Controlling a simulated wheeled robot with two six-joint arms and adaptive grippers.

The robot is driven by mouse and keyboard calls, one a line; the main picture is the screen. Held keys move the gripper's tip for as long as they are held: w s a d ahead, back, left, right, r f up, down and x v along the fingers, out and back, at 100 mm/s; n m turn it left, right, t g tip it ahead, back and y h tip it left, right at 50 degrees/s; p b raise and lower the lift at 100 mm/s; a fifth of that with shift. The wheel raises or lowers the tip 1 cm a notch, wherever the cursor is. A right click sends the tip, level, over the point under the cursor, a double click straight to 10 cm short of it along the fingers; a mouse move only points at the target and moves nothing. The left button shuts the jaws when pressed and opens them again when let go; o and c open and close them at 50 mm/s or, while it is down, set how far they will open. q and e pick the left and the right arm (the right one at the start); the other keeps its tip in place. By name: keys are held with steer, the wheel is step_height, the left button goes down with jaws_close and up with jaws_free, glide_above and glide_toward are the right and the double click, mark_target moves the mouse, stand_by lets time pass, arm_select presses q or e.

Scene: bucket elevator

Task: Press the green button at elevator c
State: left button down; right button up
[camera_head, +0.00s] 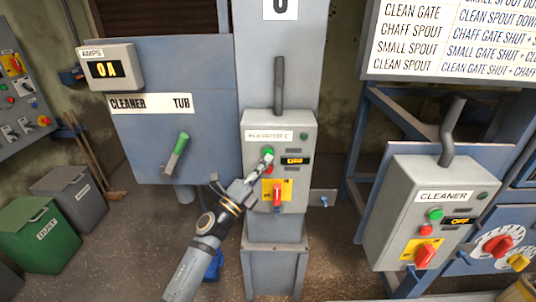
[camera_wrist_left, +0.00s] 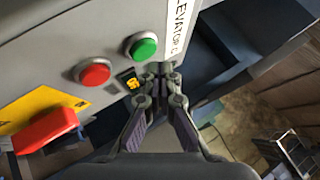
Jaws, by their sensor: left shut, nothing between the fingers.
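The grey elevator C control box (camera_head: 304,190) stands on a post in the middle of the head view. Its green button (camera_head: 269,151) is partly covered by my left gripper (camera_head: 266,160). In the left wrist view the green button (camera_wrist_left: 142,46) shows whole, with the red button (camera_wrist_left: 93,72) beside it. My left gripper (camera_wrist_left: 160,72) is shut and empty there. Its fingertips are close to the green button, to its lower right in that view; I cannot tell whether they touch the box. The small display (camera_head: 295,161) reads OFF. My right gripper is not in view.
A red rotary switch (camera_head: 277,197) on a yellow plate sits below the buttons. The CLEANER box (camera_head: 400,200) stands at the right. A CLEANER TUB panel (camera_head: 215,140) with a green-handled lever (camera_head: 177,152) is at the left. Green and grey bins (camera_head: 40,235) stand at far left.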

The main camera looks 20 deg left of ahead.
arm_select(q)
steer(key=shift+w, duration=0.15)
steer(key=shift+w+a, duration=0.1)
steer(key=shift+w, duration=0.15)
steer(key=shift+w+a, duration=0.15)
steer(key=shift+w, duration=0.3)
stand_by(0.9)
steer(key=shift+s, duration=0.15)
steer(key=shift+s+d, duration=0.25)
steer(key=shift+s, duration=0.45)
steer(key=shift+s+d+p, duration=0.15)
steer(key=shift+s+d, duration=0.1)
steer(key=shift+s, duration=0.55)
steer(key=shift+s+d+p, duration=0.1)
steer(key=shift+s+d, duration=0.1)
steer(key=shift+s, duration=0.6)
steer(key=shift+s+d+p, duration=0.15)
steer(key=shift+s+d, duration=0.1)
steer(key=shift+s, duration=0.55)
